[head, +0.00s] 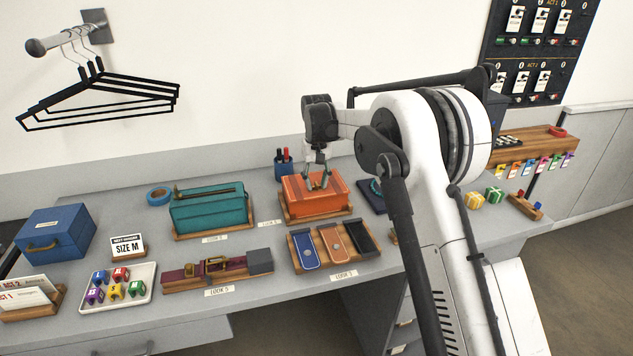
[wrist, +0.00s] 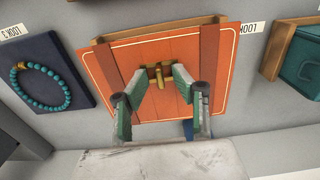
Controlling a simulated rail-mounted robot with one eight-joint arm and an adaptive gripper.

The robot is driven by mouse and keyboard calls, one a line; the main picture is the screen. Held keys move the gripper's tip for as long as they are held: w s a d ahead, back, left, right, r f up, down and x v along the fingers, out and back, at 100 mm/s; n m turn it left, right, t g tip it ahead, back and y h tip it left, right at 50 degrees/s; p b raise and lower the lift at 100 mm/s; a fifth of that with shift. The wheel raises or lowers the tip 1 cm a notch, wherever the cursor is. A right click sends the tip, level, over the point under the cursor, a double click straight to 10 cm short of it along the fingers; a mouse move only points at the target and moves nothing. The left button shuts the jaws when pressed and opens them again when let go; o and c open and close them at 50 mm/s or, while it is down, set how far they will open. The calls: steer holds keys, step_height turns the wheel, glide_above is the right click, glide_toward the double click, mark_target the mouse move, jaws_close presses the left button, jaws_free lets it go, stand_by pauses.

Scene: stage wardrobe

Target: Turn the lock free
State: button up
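An orange case (head: 297,208) with brown straps sits on a wooden stand at the back middle of the counter. In the wrist view the case (wrist: 197,110) fills the middle, with a small brass turn lock (wrist: 158,70) on its orange face between the straps. My gripper (head: 319,183) is over the case, pointing down. In the wrist view its two green-padded fingers (wrist: 160,78) are spread apart, one on each side of the lock. I cannot tell whether either fingertip touches the brass.
A teal case (head: 208,210) stands left of the orange one, and a turquoise bracelet on a dark pad (wrist: 40,85) lies on its other side. A tray of strap pieces (head: 300,240) and a belt on a wooden block (head: 200,283) are in front. A pen cup (head: 284,168) stands behind.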

jaws_close()
steer(key=shift+n+b, duration=0.3)
steer(key=shift+n, duration=0.1)
steer(key=n+b, duration=0.1)
steer(key=n, duration=0.1)
steer(key=shift+f+n+b, duration=0.1)
steer(key=shift+n+b, duration=0.25)
steer(key=shift+n, duration=0.05)
steer(key=n+b, duration=0.1)
steer(key=n, duration=0.2)
steer(key=shift+n+b, duration=0.3)
steer(key=shift+n, duration=0.1)
steer(key=n+b, duration=0.1)
steer(key=n, duration=0.4)
steer(key=n+b, duration=0.1)
steer(key=n, duration=0.4)
steer(key=shift+n, duration=0.4)
